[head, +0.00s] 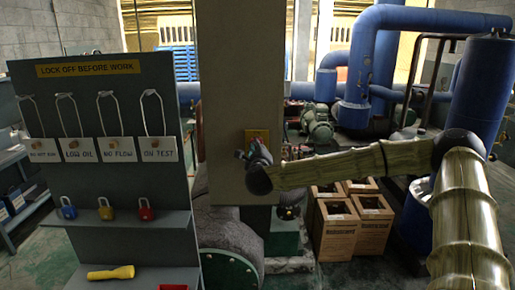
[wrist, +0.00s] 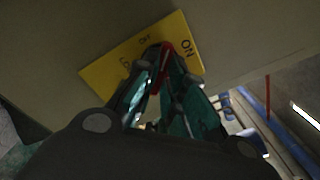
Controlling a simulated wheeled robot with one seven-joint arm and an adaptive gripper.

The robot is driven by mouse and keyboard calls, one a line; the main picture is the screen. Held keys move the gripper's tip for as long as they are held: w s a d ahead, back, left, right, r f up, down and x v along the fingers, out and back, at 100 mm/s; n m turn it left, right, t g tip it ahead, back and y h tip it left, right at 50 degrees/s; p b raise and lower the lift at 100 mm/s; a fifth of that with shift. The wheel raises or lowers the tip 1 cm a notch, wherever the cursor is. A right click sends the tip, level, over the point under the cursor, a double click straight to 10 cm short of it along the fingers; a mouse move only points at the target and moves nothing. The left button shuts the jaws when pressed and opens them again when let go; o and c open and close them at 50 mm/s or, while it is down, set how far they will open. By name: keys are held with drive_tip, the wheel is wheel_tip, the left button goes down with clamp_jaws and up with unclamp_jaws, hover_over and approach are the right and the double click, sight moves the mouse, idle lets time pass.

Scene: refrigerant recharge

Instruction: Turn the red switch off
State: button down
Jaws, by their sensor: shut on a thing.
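The red switch (wrist: 168,46) sits on a yellow plate (wrist: 107,73) in the wrist view. The plate carries dark lettering, with ON readable at its right and other words smaller and less clear at top and left. My gripper (wrist: 160,68) is shut on the red switch, its fingers on either side and hiding much of it. In the head view, the yellow plate (head: 257,134) is on the pale column, and my gripper (head: 246,155) is up against it. The switch itself is too small to make out there.
A lockout board (head: 100,97) with hanging tags stands at left, with several padlocks and a yellow flashlight (head: 111,272) on its shelves. Cardboard boxes (head: 336,228) stand on the floor right of the column (head: 240,60). Blue pipes (head: 385,55) and machinery are behind.

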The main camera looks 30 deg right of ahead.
idle(0.3)
drive_tip(key=shift+n+p, duration=1.2)
drive_tip(key=shift+n, duration=1.1)
